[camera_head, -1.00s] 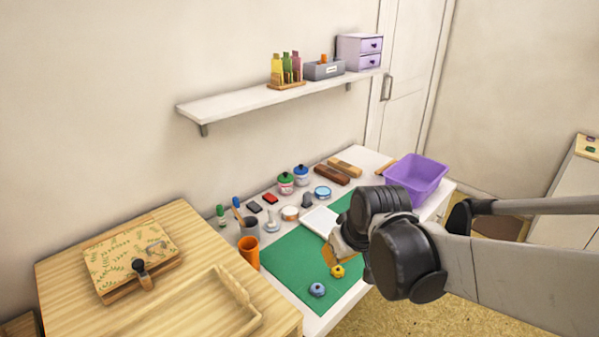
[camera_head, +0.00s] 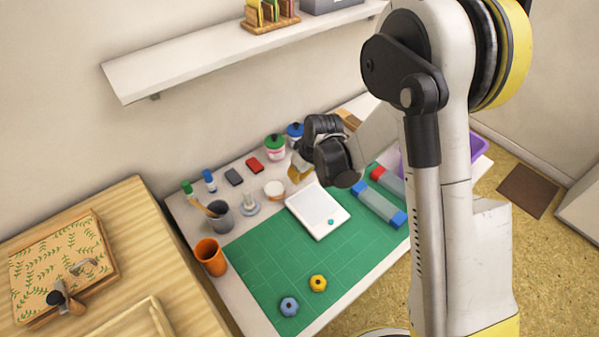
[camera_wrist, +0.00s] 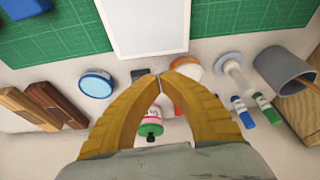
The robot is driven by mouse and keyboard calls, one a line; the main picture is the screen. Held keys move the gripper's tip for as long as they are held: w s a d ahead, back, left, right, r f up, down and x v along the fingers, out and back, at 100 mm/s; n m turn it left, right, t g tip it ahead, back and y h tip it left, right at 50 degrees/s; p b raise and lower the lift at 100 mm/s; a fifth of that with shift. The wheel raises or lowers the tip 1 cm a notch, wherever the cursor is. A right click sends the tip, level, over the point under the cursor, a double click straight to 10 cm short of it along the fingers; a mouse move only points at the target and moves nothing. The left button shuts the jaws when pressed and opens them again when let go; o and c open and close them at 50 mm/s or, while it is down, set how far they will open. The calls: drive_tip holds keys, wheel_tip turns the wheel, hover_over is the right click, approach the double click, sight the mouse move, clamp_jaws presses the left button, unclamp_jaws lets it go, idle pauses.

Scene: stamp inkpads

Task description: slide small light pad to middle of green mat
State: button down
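A small round pad (camera_head: 274,189) with a pale top and an orange-brown side lies on the white table behind the green mat (camera_head: 262,262). It also shows in the wrist view (camera_wrist: 187,68), just right of my fingertips. A round light-blue tin (camera_wrist: 96,84) lies left of the fingers there; I cannot tell which of the two is the task's pad. A flat white tray (camera_head: 318,210) lies at the mat's back edge. My gripper (camera_head: 298,173) is above the table behind the tray. In the wrist view my gripper's yellow fingers (camera_wrist: 160,76) meet at the tips, with nothing seen held.
A yellow knob (camera_head: 318,284) and a blue knob (camera_head: 289,306) stand on the mat's front left. A blue-ended block (camera_head: 380,204) lies on its right. An orange cup (camera_head: 210,257) and grey cup (camera_head: 220,216) stand left. The mat's middle is mostly clear.

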sight(292, 189)
drive_tip(key=b+x, duration=0.2)
drive_tip(key=x, duration=0.5)
drive_tip(key=shift+w+a+f, duration=0.1)
drive_tip(key=shift+w+f, duration=0.1)
drive_tip(key=shift+f, duration=0.1)
